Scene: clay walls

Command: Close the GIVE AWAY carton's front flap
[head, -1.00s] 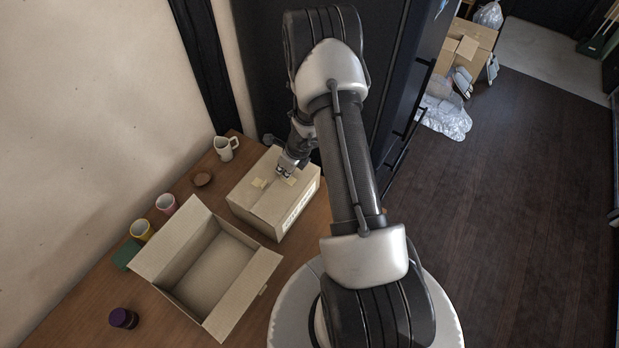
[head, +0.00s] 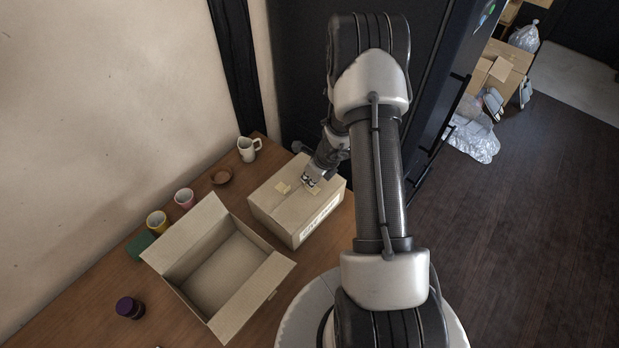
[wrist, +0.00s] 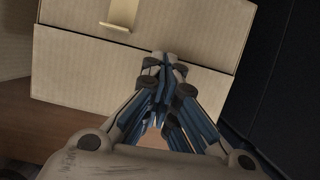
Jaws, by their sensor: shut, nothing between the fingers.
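A closed-looking cardboard carton (head: 275,207) stands on the table in the head view. Dark print (head: 320,215) runs along its right-hand side, too small to read. Two pale tabs lie on its top, one of them left of my gripper. My gripper (head: 310,183) is shut and empty, its tips at or just above the carton's top; contact cannot be told. In the wrist view the shut fingers (wrist: 164,62) point at a seam between two panels of the carton top (wrist: 90,70). Both panels look nearly flat. A yellowish tab (wrist: 120,14) shows on the far panel.
An open, empty carton (head: 262,290) stands in front, its flaps spread. A dark cabinet rises behind.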

